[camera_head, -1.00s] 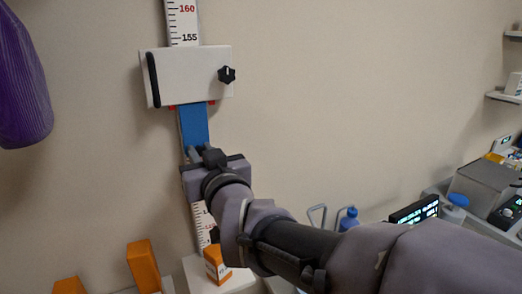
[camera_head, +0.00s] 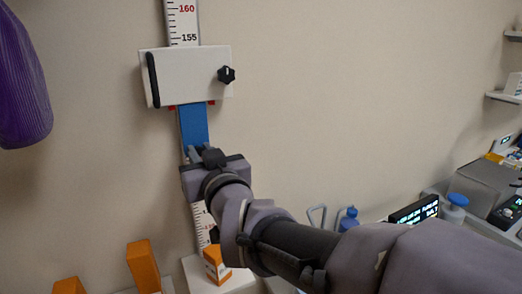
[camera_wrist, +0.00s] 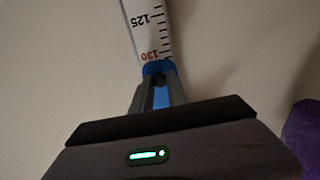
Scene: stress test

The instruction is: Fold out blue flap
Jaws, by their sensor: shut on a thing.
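The blue flap (camera_head: 194,124) hangs down flat along the wall scale, below the white slider box (camera_head: 186,76) with its black knob (camera_head: 226,75). My gripper (camera_head: 196,152) is at the flap's lower end, and its fingers are shut on it. In the wrist view the flap's blue end (camera_wrist: 158,68) shows between my fingers (camera_wrist: 158,92), just in front of the scale strip (camera_wrist: 146,28) near the 130 mark. My gripper body hides the scale behind it in the head view.
A purple object (camera_head: 22,85) hangs at the left. Orange boxes (camera_head: 143,267) stand below, one on a white base (camera_head: 232,283). A blue bottle (camera_head: 348,219) and a device with a lit display (camera_head: 414,211) stand at lower right. The wall right of the scale is clear.

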